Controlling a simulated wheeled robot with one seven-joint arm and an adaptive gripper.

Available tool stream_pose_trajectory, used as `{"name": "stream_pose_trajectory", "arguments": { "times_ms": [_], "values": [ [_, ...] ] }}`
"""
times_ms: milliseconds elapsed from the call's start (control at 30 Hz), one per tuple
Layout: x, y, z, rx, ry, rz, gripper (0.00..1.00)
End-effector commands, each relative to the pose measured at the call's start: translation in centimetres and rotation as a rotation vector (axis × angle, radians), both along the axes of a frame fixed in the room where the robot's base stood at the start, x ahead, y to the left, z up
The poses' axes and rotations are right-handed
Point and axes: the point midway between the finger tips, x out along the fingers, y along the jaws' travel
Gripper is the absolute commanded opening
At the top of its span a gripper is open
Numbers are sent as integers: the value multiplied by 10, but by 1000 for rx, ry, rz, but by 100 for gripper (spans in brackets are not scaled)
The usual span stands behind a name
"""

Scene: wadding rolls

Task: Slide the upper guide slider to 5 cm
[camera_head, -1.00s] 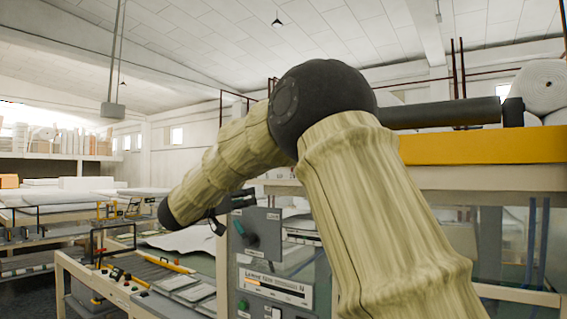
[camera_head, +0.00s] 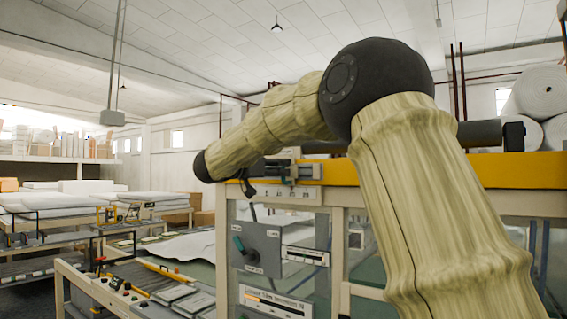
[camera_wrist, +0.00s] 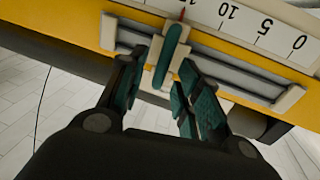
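The upper guide slider (camera_wrist: 170,52) shows in the wrist view as a cream block with a teal handle and a red pointer, on a grey rail (camera_wrist: 235,80). Its pointer stands past the 10 mark, on the side away from 0, on the white scale (camera_wrist: 250,22). My gripper (camera_wrist: 160,95) is open, one teal-padded finger on each side of the handle. Gaps show beside the handle; contact at the tips cannot be told. In the head view my gripper (camera_head: 272,171) is at the yellow beam (camera_head: 510,170), and the slider is too small to make out clearly.
Below the beam is a grey panel (camera_head: 258,249) with a teal knob (camera_head: 238,244). A lower scale panel (camera_head: 272,303) and a control desk (camera_head: 120,292) with buttons are nearby. White rolls (camera_head: 540,88) lie behind at the right.

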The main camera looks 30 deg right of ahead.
Motion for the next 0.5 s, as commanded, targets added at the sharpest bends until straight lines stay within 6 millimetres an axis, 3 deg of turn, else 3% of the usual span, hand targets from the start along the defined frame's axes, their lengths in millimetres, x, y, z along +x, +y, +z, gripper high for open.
{"name": "stream_pose_trajectory", "arguments": {
  "times_ms": [200,500],
  "values": [
    [5,-21,1,-1,1,-1,34],
    [6,-27,-1,-1,0,1,34]
  ]
}}
